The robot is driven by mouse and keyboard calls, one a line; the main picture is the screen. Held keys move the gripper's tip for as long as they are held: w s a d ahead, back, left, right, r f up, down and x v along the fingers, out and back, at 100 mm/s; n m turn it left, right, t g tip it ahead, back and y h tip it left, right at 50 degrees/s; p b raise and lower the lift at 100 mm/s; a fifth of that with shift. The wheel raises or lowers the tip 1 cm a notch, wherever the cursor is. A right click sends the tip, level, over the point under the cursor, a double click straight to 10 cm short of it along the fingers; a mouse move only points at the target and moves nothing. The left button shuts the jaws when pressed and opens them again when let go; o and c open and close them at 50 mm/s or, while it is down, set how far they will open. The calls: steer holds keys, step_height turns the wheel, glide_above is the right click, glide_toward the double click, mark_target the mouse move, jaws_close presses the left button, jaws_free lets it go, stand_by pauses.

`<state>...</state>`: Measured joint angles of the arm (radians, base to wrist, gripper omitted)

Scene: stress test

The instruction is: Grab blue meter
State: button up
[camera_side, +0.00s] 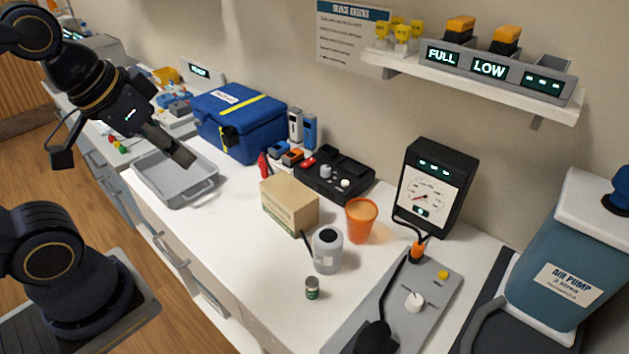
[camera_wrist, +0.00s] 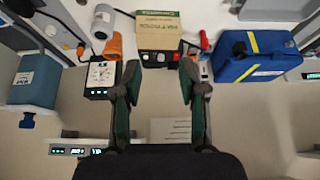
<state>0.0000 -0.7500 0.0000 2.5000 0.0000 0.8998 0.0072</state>
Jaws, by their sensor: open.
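A small upright blue handheld device (camera_side: 309,131), which looks like the blue meter, stands against the wall beside a similar white device (camera_side: 295,125), just right of the blue case. My gripper (camera_side: 184,156) is in the air over the grey metal tray, left of the blue case and apart from the device. In the wrist view my gripper's two fingers (camera_wrist: 160,72) are spread with nothing held between them. Beside the right finger a small white and blue device (camera_wrist: 203,70) shows partly; I cannot tell which one it is.
The blue case (camera_side: 240,122) lies between my gripper and the device. A black control box (camera_side: 335,175), a cardboard box (camera_side: 289,205), an orange cup (camera_side: 361,219) and a black gauge (camera_side: 434,188) stand to the right. A shelf (camera_side: 470,82) juts from the wall. The front counter is partly clear.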

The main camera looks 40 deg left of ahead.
steer(key=w+r+m+t, duration=0.2)
steer(key=w+r, duration=0.5)
steer(key=w, duration=0.4)
steer(key=n+g, duration=0.2)
steer(key=g, duration=0.1)
glide_above(279, 146)
steer(key=s, duration=0.3)
steer(key=f, duration=2.7)
steer(key=shift+s+d, duration=0.1)
steer(key=shift+s, duration=0.1)
steer(key=shift+w+x, duration=0.15)
steer(key=shift+x, duration=1.4)
steer(key=shift+w+x, duration=0.15)
steer(key=shift+x, duration=1.35)
steer(key=shift+r, duration=0.1)
steer(key=shift+c, duration=0.4)
